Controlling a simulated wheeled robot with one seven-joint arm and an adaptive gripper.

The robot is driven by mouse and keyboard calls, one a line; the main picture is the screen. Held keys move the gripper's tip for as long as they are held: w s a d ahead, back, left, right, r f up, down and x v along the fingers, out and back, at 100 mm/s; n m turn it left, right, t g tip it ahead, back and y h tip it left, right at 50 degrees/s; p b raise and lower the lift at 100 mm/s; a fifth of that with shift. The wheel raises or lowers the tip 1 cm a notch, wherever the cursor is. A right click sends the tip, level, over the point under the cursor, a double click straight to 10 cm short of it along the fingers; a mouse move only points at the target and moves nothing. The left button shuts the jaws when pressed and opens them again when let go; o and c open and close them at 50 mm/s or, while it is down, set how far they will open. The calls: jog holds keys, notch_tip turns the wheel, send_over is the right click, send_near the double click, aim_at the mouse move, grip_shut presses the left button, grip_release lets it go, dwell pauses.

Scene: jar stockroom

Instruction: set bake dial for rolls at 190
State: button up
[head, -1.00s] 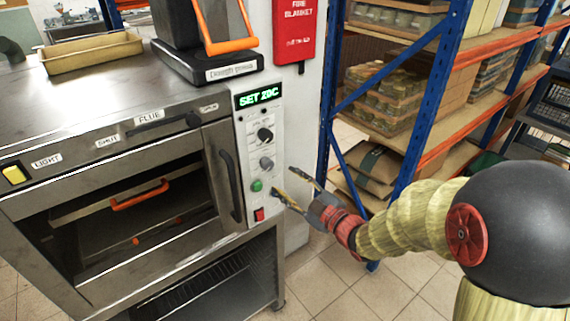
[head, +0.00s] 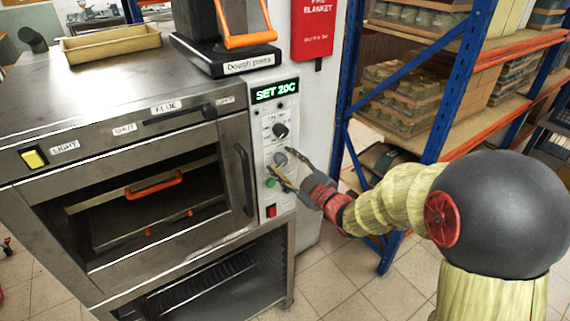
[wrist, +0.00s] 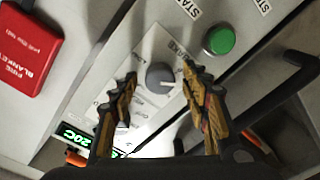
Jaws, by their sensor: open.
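The oven's control panel (head: 262,150) has a lit green display (head: 275,91) that reads "SET 20C". My gripper (head: 281,162) is open at the grey dial. In the wrist view, the grey dial (wrist: 160,77) shows between the open fingers of my gripper (wrist: 158,72); I cannot tell if they touch it. The black dial is not clearly visible there. The display (wrist: 76,135) is partly hidden by my gripper.
A green button (head: 270,183) and a red switch (head: 271,211) sit below the dials. The oven door handle (head: 244,180) stands out left of the panel. A blue-framed shelf (head: 440,100) stands to the right. A dough press (head: 228,55) sits on top.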

jog(key=shift+c, duration=0.8)
jog(key=c, duration=1)
jog(key=shift+m, duration=0.3)
jog(key=m, duration=0.2)
jog(key=shift+m, duration=0.4)
jog(key=m+p, duration=0.1)
jog(key=m, duration=0.2)
jog(key=shift+m, duration=0.4)
jog(key=m+p, duration=0.1)
jog(key=m, duration=0.3)
jog(key=shift+m+t+p, duration=0.3)
jog(key=shift+m+p, duration=0.25)
jog(key=shift+m, duration=0.85)
jog(key=shift+f, duration=0.1)
